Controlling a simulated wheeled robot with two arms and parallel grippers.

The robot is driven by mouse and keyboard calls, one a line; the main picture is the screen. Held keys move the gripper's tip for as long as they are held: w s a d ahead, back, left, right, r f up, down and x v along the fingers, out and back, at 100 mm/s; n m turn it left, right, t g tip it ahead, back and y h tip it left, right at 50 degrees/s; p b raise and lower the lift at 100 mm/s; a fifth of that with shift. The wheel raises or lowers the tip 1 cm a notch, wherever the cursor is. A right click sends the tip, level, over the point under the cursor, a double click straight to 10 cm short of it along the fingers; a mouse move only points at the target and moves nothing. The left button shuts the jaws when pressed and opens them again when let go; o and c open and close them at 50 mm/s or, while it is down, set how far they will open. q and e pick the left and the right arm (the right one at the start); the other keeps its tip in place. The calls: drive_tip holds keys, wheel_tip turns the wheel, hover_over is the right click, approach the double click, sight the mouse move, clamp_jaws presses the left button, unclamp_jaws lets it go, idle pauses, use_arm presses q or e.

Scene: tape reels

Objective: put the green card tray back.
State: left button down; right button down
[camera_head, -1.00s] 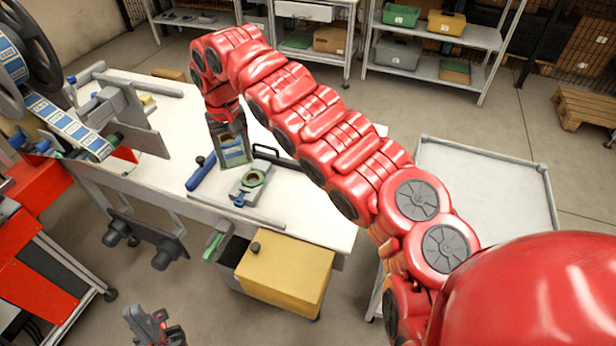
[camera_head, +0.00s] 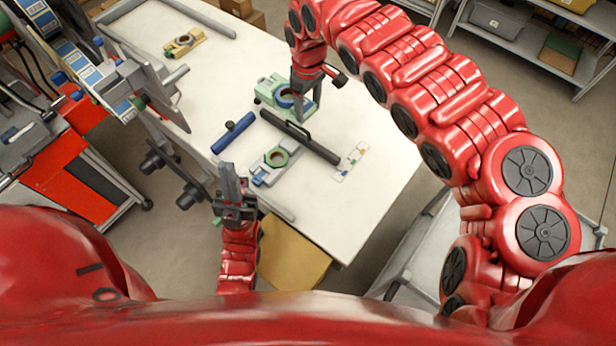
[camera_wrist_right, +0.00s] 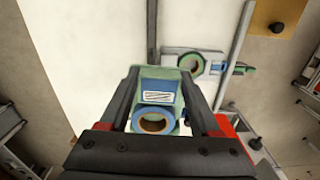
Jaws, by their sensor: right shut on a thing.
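The green card tray (camera_head: 268,92), with a blue ring on it, is at the upper middle of the table in the head view. My right gripper (camera_head: 302,98) is shut on it. In the right wrist view the tray (camera_wrist_right: 160,82) sits between both fingers, with a white label and a blue ring around a brown core. The tray looks level and close to the tabletop; I cannot tell whether it touches. My left gripper (camera_head: 231,182) points up in front of the table's near edge, holding nothing visible; its finger gap is unclear.
A grey tray with a green ring (camera_head: 277,158), a blue cylinder (camera_head: 232,133), a black bar (camera_head: 312,143) and a dotted card (camera_head: 352,160) lie nearby on the table (camera_head: 375,125). A yellow tray (camera_head: 185,42) is farther back. The reel machine stands left.

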drive_tip(key=s+a+f+n+p, duration=0.1)
drive_tip(key=s+a+f+n, duration=0.1)
drive_tip(key=s+f+n, duration=0.2)
drive_tip(key=s+a+f+n+p, duration=0.1)
drive_tip(key=s+a+f+n, duration=0.2)
drive_tip(key=s+n, duration=0.3)
drive_tip(key=s+a+f+n+p, duration=0.2)
drive_tip(key=s+f+n, duration=0.2)
drive_tip(key=n, duration=0.3)
drive_tip(key=shift+s+a+f, duration=0.2)
drive_tip(key=shift+s+f, duration=0.2)
drive_tip(key=shift+f, duration=0.05)
drive_tip(key=shift+s+d+f+n, duration=0.1)
drive_tip(key=shift+s+f+n, duration=0.1)
drive_tip(key=shift+n, duration=0.3)
drive_tip(key=shift+d+f, duration=0.1)
drive_tip(key=shift+d, duration=0.05)
drive_tip(key=w+d, duration=0.3)
drive_tip(key=w+d+f+p, duration=0.1)
drive_tip(key=w+d, duration=0.3)
drive_tip(key=w+d+p, duration=0.1)
drive_tip(key=w+d, duration=0.3)
drive_tip(key=shift+f, duration=0.2)
drive_tip(key=shift+f+p, duration=0.8)
drive_tip(key=shift+f, duration=0.6)
drive_tip(key=shift+d+f, duration=0.1)
drive_tip(key=shift+f, duration=0.3)
